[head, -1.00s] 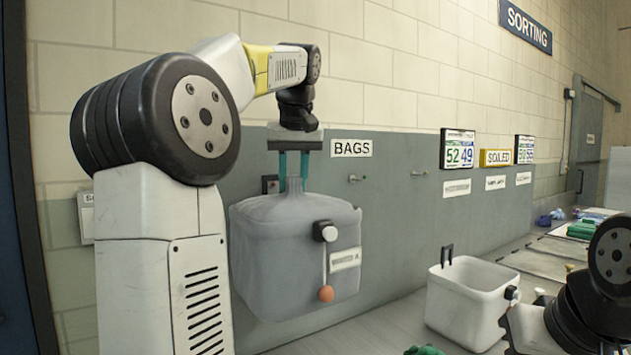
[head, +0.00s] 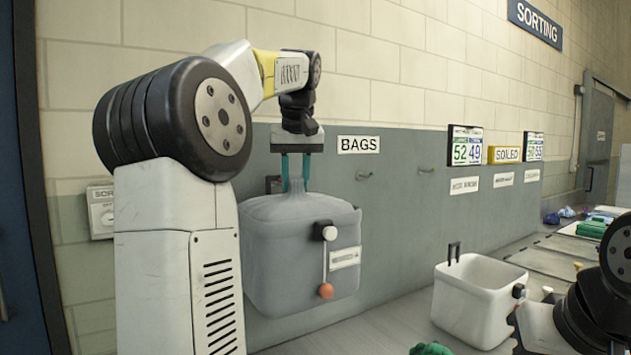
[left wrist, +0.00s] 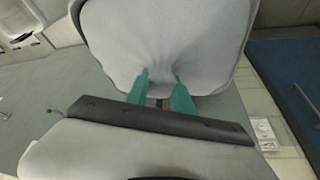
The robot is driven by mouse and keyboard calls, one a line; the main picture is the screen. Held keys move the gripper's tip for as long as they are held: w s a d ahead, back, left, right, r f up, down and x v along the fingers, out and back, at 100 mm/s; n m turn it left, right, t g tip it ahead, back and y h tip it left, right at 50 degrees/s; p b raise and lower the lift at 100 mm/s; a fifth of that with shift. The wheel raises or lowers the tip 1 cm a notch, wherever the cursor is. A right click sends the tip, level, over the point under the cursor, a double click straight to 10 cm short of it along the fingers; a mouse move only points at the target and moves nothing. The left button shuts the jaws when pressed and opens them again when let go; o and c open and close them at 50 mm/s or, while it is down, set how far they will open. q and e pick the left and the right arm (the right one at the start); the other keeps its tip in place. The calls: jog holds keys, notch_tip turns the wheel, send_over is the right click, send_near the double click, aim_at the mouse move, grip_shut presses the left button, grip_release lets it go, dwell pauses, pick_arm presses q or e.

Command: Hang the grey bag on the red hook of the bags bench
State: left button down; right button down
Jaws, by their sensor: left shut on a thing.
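The grey bag (head: 290,250) hangs upright from my left gripper (head: 294,186), close in front of the grey wall panel under the BAGS sign (head: 358,145). The teal fingers are shut on its gathered top. In the left wrist view the fingers (left wrist: 160,77) pinch the bag's cloth (left wrist: 165,35). The bag has a toggle, a pale label and an orange ball on a cord. A dark fitting (head: 273,184) shows on the wall just left of the fingers. A small reddish spot shows between the fingers in the wrist view; I cannot tell whether it is the red hook.
A white open bin (head: 470,310) stands on the bench at right. Part of my right arm is at the lower right. A green item (head: 430,349) lies at the front edge.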

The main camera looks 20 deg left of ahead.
pick_arm(q)
jog(key=c, duration=1)
grip_release()
